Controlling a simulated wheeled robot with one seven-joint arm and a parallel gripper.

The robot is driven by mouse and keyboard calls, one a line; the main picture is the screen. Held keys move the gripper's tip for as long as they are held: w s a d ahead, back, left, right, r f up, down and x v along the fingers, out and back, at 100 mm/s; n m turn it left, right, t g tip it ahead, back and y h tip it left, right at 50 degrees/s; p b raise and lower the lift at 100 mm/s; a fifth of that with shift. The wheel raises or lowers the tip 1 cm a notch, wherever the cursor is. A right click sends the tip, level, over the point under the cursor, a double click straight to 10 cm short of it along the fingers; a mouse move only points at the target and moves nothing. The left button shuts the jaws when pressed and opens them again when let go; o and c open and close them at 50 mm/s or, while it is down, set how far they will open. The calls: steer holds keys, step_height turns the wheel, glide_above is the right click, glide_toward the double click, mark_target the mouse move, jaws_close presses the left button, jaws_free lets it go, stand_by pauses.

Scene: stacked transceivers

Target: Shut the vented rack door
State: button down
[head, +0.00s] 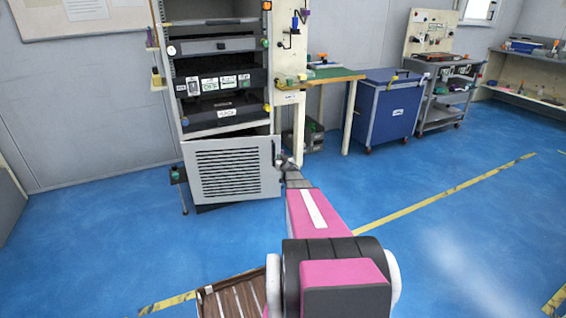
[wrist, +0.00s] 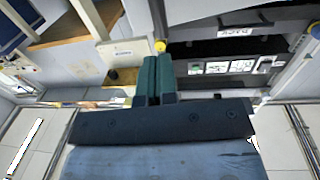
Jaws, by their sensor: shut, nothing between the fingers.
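The vented rack door (head: 235,170) is a light grey panel with rows of slots, low on the front of the rack (head: 172,75) in the head view. Its top edge stands a little apart from the shelf above; whether it is latched cannot be told. My gripper (head: 281,161) is by the door's right edge, its tip partly hidden by my arm; I cannot tell whether it touches. In the wrist view my gripper's green fingers (wrist: 156,75) are together and empty, with the rack's labelled shelves (wrist: 230,66) behind them, upside down. The door is not clear there.
A wooden-topped bench (head: 335,76) stands right of the rack, then a blue wheeled cabinet (head: 385,112) and a grey cart (head: 445,100). A small dark stand (head: 179,180) is left of the door. The blue floor at right is clear.

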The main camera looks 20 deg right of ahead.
mark_target(274, 149)
steer(key=w, duration=0.8)
steer(key=shift+w+d, duration=0.15)
steer(key=shift+w, duration=0.15)
steer(key=w+d, duration=0.1)
steer(key=w, duration=0.3)
steer(key=w+d, duration=0.2)
steer(key=w, duration=0.3)
steer(key=w+d, duration=0.1)
steer(key=w, duration=0.4)
steer(key=shift+w+d, duration=0.25)
